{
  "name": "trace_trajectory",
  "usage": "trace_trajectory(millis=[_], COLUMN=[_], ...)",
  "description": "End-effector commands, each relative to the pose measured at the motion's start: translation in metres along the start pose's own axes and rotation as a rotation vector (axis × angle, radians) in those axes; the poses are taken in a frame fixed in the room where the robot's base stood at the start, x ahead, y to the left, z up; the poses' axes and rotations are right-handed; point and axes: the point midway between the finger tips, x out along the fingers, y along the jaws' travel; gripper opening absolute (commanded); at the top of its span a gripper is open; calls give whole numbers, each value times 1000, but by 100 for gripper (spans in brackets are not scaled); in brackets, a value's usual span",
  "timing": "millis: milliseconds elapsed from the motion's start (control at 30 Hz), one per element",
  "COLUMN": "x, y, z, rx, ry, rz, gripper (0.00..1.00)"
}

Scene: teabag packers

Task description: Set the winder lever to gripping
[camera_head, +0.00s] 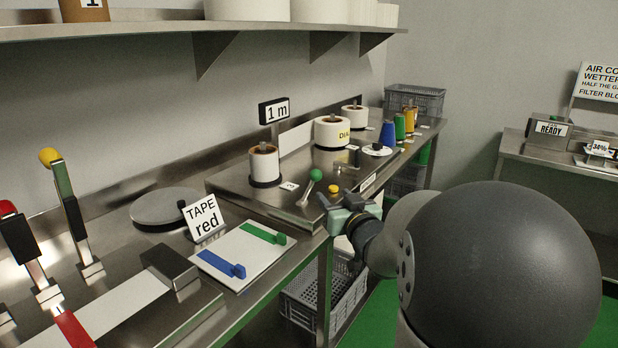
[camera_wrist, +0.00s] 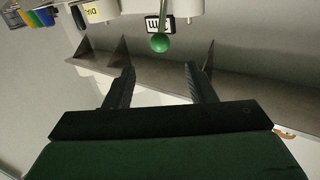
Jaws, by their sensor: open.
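A short lever with a green ball knob (camera_head: 315,175) stands on the metal bench, its metal shaft tilted so the knob leans to the right; I take it as the winder lever. No position label can be read beside it. My gripper (camera_head: 337,203) is just right of and below the lever in the head view. In the wrist view my gripper (camera_wrist: 168,82) is open, with nothing between the fingers and apart from the knob.
A yellow button (camera_head: 333,188) sits beside the lever, close to my gripper. White rolls (camera_head: 264,164) and blue, green and yellow spools (camera_head: 388,134) stand farther back. A "TAPE red" sign (camera_head: 203,218) and a white board (camera_head: 238,278) with blue and green pieces lie left. A shelf (camera_head: 180,28) overhangs.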

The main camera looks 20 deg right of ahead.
Motion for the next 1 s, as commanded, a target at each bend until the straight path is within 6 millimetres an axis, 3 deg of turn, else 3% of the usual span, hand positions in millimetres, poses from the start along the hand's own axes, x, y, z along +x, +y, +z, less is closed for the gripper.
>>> trace_trajectory(millis=[300,500,700,1000], x=[72,107,124,126], y=[0,-1,0,0], z=[1,0,0,1], rx=[1,1,0,0], ry=[-3,-2,-1,-1], rz=[0,0,1,1], gripper=[50,50,50,50])
